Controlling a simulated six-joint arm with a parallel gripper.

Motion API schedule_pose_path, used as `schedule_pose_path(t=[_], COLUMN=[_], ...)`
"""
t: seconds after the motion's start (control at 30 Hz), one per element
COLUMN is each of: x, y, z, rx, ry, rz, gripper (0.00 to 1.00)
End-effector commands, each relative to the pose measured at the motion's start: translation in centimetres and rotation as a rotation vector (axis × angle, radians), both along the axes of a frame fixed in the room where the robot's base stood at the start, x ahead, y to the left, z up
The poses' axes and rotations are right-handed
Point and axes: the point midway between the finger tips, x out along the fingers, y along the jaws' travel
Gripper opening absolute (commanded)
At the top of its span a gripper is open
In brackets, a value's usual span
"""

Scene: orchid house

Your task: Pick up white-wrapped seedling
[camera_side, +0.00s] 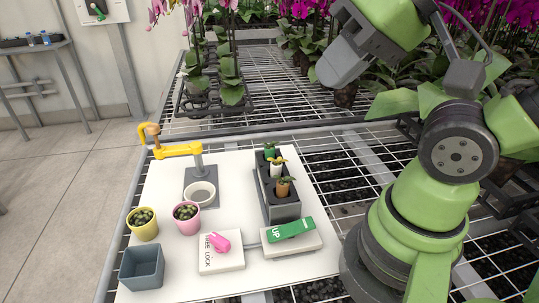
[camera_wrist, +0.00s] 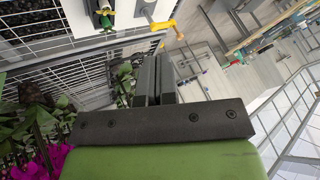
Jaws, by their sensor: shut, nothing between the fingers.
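The white-wrapped seedling (camera_side: 277,170) stands upright in the middle slot of a dark grey rack (camera_side: 281,213) on the white board. A green-wrapped seedling (camera_side: 269,151) is behind it and an orange-brown-wrapped one (camera_side: 284,188) in front. My gripper (camera_side: 322,76) is raised well above and behind the rack, to its upper right in the side view, away from the seedlings. In the wrist view its dark fingers (camera_wrist: 154,66) are together with nothing between them. That view shows part of the rack at its top edge; the white wrap is not clear there.
A yellow arm (camera_side: 178,151) on a post stands over a round cup (camera_side: 201,194) left of the rack. Yellow (camera_side: 143,229) and pink (camera_side: 186,223) pots, a grey square container (camera_side: 142,272), a pink-topped box (camera_side: 221,258) and a green switch (camera_side: 291,230) are nearby. Orchids hang behind.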

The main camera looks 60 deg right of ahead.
Motion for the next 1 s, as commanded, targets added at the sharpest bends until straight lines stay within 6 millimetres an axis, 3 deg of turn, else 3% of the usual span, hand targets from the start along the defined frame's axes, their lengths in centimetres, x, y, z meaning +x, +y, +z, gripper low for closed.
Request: schedule_pose_path(t=[0.23,0.4,0.5,0.8,1.0], x=[0.0,0.0,0.0,0.3,3.4], y=[0.0,0.0,0.0,-0.1,-1.5], z=[0.0,0.0,0.0,-0.1,-1.3], rx=[0.0,0.0,0.0,-0.004,-0.057], ry=[0.0,0.0,0.0,0.009,0.115], rz=[0.0,0.0,0.0,-0.004,-0.037], gripper=[0.0,0.39,0.57,0.57,0.57])
